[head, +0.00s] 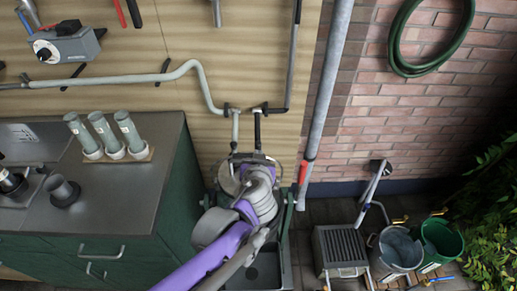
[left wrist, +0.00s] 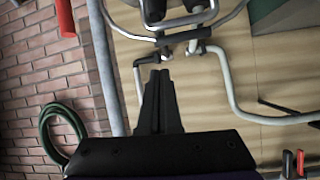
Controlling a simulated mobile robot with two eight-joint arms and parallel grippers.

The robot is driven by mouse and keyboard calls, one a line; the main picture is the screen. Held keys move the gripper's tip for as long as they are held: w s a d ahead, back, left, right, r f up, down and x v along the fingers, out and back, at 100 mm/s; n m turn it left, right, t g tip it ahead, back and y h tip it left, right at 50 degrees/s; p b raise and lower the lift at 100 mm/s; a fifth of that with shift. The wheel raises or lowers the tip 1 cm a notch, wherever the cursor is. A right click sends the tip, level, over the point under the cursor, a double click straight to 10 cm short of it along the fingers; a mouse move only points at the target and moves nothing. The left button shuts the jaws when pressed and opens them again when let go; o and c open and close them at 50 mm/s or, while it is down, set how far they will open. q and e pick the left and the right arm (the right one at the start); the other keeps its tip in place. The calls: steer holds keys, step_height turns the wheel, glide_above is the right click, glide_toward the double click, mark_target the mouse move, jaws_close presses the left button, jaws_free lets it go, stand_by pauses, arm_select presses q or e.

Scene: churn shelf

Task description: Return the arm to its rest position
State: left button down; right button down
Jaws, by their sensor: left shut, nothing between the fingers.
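My left arm, purple and grey, rises from the bottom middle of the head view toward the wooden wall panel. Its wrist is in front of a round metal machine (head: 229,178) below two pipe ends. In the left wrist view my left gripper (left wrist: 160,74) shows as two black fingers closed together. Nothing is between them. In that view the pipes and their black joints lie beyond the fingertips. The fingers cannot be made out clearly in the head view. My right gripper is in neither view.
A dark counter (head: 130,205) with several grey cylinders stands left of the arm. A long grey pole (head: 328,95) leans on the wall at right. A metal bucket (head: 397,250), a green bucket (head: 441,240) and a grey slatted box (head: 340,247) stand on the floor. A green hose (head: 398,50) hangs on the brick wall.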

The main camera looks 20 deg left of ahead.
arm_select(q)
steer(key=shift+s+d+r, duration=0.1)
steer(key=shift+s, duration=0.1)
stand_by(0.4)
steer(key=s+d+f+m+g+h+p, duration=0.1)
steer(key=s+g+h+p, duration=0.1)
steer(key=s, duration=0.7)
steer(key=s+d+f+m+g+h+p, duration=0.1)
steer(key=s+d+m+g+h+p, duration=0.1)
steer(key=s, duration=0.7)
steer(key=shift+s+d+f+g+h+p, duration=0.25)
steer(key=shift+f+g+h+p, duration=0.2)
steer(key=shift+g+p, duration=0.85)
steer(key=shift+a, duration=0.1)
